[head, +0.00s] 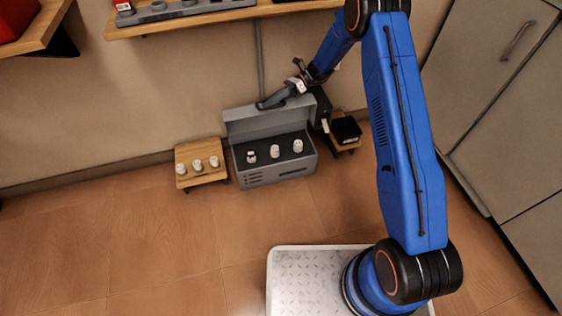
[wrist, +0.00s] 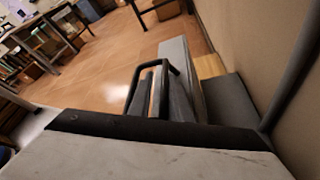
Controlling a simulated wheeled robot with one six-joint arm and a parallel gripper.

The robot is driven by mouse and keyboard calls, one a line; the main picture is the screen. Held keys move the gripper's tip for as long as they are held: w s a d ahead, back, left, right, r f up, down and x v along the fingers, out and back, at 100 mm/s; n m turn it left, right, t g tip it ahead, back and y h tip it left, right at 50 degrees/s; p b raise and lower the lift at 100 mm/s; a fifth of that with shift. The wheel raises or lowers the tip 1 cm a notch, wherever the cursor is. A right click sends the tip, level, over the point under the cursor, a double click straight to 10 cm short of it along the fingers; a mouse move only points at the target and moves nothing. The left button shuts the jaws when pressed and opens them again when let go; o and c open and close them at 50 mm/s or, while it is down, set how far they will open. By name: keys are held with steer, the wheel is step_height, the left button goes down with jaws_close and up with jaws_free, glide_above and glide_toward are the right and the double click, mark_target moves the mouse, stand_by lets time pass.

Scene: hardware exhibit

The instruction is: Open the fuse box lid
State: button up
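The grey fuse box (head: 275,174) sits on the floor by the wall in the head view. Its lid (head: 262,122) stands raised at the back, and the inside is exposed. Three white fuses (head: 274,151) stand in a row in the dark interior. My gripper (head: 266,103) is at the top edge of the raised lid, its dark finger reaching left along it. I cannot tell whether it touches the lid. The wrist view shows a black bar-shaped part (wrist: 153,88) close up, with grey box surfaces behind it. The gap between my fingertips is not clear.
A small wooden stand (head: 201,176) with three white fuses is left of the box. Another low stand with a black item (head: 345,130) is to the right. A wooden shelf (head: 200,20) hangs above, and grey cabinets (head: 502,95) stand right. The floor in front is clear.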

steer(key=s+d+f+n+t, duration=0.3)
steer(key=s+f+n, duration=0.3)
steer(key=s, duration=0.5)
steer(key=s+f+n+t+y, duration=0.1)
steer(key=s+f+n, duration=0.1)
steer(key=f, duration=0.5)
steer(key=s+d+f+n+t+y, duration=0.1)
steer(key=s+f+n+t, duration=0.1)
steer(key=f, duration=0.5)
steer(key=shift+s+d+f+t, duration=0.25)
steer(key=shift+t, duration=0.05)
